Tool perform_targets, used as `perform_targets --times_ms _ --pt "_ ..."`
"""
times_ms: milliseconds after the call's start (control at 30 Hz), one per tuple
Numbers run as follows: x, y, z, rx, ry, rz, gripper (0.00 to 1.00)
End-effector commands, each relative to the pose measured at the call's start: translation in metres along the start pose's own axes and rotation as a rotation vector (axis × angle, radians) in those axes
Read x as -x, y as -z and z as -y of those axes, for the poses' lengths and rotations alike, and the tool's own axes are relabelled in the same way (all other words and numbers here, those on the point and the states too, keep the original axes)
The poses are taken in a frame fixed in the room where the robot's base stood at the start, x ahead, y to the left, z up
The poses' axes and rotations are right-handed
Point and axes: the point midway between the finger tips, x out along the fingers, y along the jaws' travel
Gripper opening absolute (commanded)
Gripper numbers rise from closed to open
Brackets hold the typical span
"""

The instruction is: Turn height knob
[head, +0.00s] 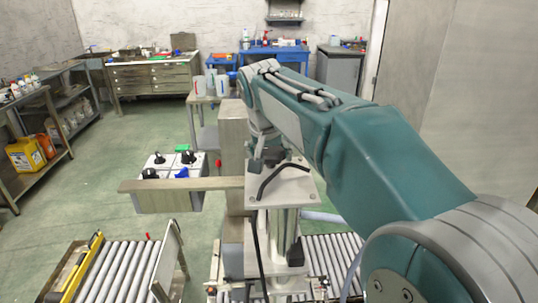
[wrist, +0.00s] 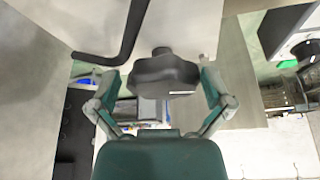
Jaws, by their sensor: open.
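A dark lobed knob (wrist: 165,77) sits on a short stem near the middle of the wrist view. I take it for the height knob. My gripper (wrist: 158,88) is open, with one finger on each side of the knob and gaps visible between. In the head view my gripper (head: 262,138) points down at the pale top plate (head: 292,190) of a metal column. A dark knob (head: 272,156) shows there, partly hidden by the gripper. Whether the fingers are level with the knob cannot be told.
A bent black rod (head: 285,170) rises from the plate beside the gripper, also crossing the wrist view (wrist: 118,50). A control box (head: 165,200) with several black knobs stands to the left, behind a horizontal beam (head: 165,184). Roller conveyors (head: 115,272) lie below.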

Motion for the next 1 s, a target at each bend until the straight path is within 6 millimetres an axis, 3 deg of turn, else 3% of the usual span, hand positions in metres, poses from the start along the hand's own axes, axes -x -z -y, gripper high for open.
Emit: perform_targets --times_ms 133,167,267,300,667,1000 --pt "-0.0001 -0.0005 0.0018 0.002 -0.001 0.0 1.0" --pt "-0.0001 -0.0005 0.0018 0.002 -0.001 0.0 0.91" --pt "0.0 -0.0005 0.0017 0.002 -0.001 0.0 0.47" --pt "0.0 -0.0005 0.0018 0.002 -0.001 0.0 0.42" --pt "0.0 -0.0004 0.0009 0.033 0.014 0.0 0.42" --pt "-0.0008 0.0006 -0.0056 0.229 0.095 0.0 0.42"
